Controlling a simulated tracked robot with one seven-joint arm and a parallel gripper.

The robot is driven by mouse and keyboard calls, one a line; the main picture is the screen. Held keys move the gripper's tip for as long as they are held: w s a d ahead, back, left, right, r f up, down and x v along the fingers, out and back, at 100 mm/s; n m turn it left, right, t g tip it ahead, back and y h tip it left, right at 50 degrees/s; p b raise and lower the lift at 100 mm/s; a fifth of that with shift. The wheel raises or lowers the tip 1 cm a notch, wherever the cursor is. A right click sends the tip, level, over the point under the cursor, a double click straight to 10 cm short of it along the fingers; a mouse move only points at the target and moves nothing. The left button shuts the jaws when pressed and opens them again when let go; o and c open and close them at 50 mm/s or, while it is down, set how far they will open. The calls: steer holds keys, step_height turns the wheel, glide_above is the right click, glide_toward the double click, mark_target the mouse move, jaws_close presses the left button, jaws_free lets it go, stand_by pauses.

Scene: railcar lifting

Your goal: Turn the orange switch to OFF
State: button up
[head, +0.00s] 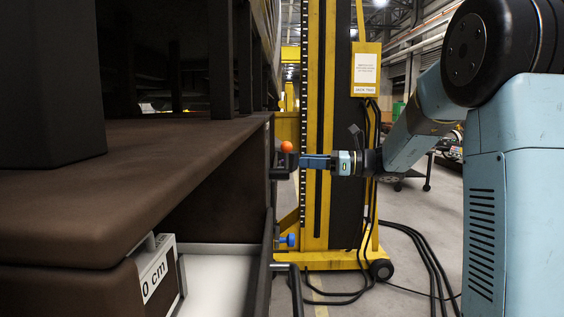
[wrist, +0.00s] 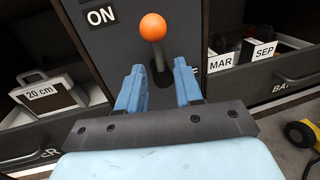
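The orange switch is a lever with an orange ball knob (wrist: 153,27) on a dark panel, and the knob also shows in the head view (head: 286,147). In the wrist view the knob points up, with the ON label (wrist: 100,16) to its upper left.
A drawer with MAR and SEP tags (wrist: 240,57) is right of the panel, and a case marked 20 cm (wrist: 45,93) is left. In the head view a yellow lifting column (head: 315,215) stands behind my gripper. A brown ledge (head: 130,175) fills the left.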

mark_target(286, 160)
steer(key=x, duration=0.6)
steer(key=shift+w+a, duration=0.1)
steer(key=shift+a, duration=0.15)
jaws_close()
stand_by(0.3)
